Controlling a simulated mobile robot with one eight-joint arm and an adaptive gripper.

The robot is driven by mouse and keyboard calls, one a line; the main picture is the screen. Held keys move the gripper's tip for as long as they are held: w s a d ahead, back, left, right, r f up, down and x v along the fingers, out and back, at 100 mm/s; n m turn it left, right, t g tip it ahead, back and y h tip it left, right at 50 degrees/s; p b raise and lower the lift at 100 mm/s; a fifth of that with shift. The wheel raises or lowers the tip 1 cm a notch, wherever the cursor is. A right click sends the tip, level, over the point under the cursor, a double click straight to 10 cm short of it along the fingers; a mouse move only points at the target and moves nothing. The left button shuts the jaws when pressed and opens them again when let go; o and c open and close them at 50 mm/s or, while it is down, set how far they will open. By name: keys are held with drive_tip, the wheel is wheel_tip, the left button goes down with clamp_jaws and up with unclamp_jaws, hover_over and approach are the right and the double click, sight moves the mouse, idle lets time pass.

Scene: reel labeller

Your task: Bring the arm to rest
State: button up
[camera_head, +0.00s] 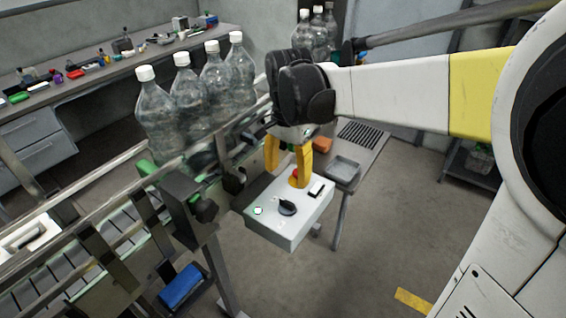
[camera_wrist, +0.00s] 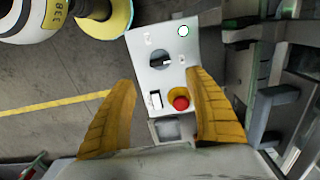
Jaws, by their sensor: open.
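My gripper (camera_head: 288,165) has yellow fingers and is open and empty. In the head view it hangs above the far part of a white control box (camera_head: 270,228). I cannot tell whether that finger touches anything. My white and yellow arm reaches in from the right.
A conveyor (camera_head: 100,235) with clear, white-capped bottles (camera_head: 160,110) runs along the left of the box. A small table with a grey tray (camera_head: 343,170) stands behind it. A cluttered bench (camera_head: 120,62) is at the back left. The floor (camera_head: 380,245) at right is mostly clear.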

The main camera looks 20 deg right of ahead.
drive_tip(key=shift+r, duration=0.7)
drive_tip(key=s+f+n+t+b, duration=0.7)
drive_tip(key=s+n, duration=0.4)
drive_tip(key=s, duration=0.1)
drive_tip(key=shift+s+f, duration=0.35)
